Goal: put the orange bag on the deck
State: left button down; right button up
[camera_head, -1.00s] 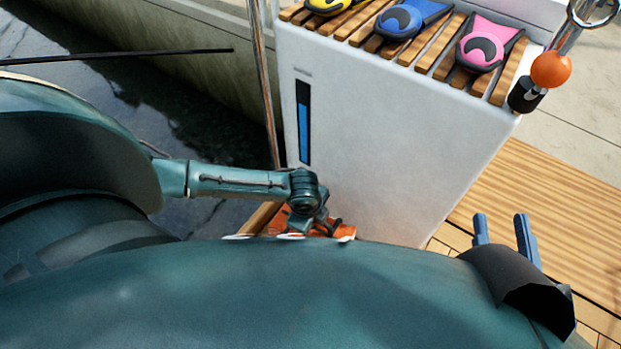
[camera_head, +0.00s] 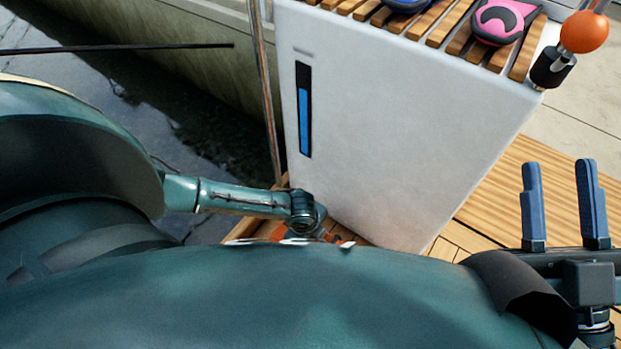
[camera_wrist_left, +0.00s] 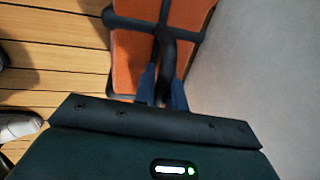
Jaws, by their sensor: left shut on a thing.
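The orange bag (camera_wrist_left: 135,62) with black straps fills the top middle of the left wrist view. My left gripper (camera_wrist_left: 162,84) is shut on its black strap. In the head view only slivers of the orange bag (camera_head: 332,238) show beneath my left wrist, and my body hides the rest. The left fingertips are hidden there. The wooden deck (camera_wrist_left: 48,55) lies left of the bag in the wrist view. I cannot tell whether the bag touches it. My right gripper (camera_head: 558,170) is open and empty at the right, its blue fingers pointing up.
A white locker (camera_head: 400,130) with a slatted top stands beside the bag. Blue and pink items (camera_head: 505,20) lie on its slats. A lever with an orange ball (camera_head: 584,32) is at its right corner. Bare planking (camera_head: 545,180) is at the right; water (camera_head: 120,110) at the left.

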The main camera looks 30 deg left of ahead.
pick_arm(q)
jog(key=shift+w+r, duration=0.1)
jog(key=c, duration=1.5)
grip_release()
jog(key=shift+o, duration=0.2)
pick_arm(e)
jog(key=shift+r, duration=0.1)
